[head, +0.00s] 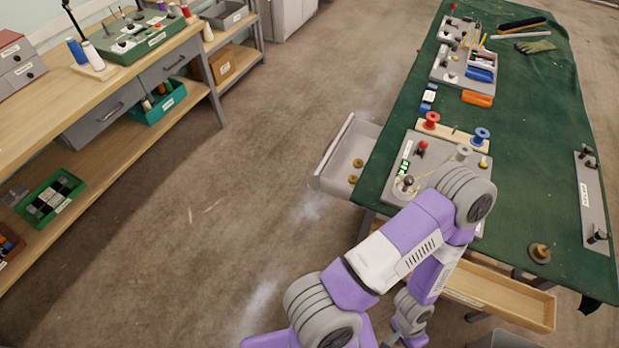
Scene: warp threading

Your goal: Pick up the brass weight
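A brass weight (539,252), a small round piece with a knob and a dark base, stands on the green-covered table (545,150) near its front right edge. Two smaller brass round pieces, one (357,162) behind the other (353,179), lie in the open grey drawer at the table's left side. My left arm bends over the table's near left corner. Its wrist end hangs low at the bottom, left of the weight and well apart from it. The fingers are at the picture's edge, too unclear to read. My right gripper is not in view.
A grey device (428,160) with a red knob and spools stands on the table by my elbow. The grey drawer (325,165) and a wooden drawer (520,305) jut out from the table. A workbench (115,85) stands at left. The floor between is clear.

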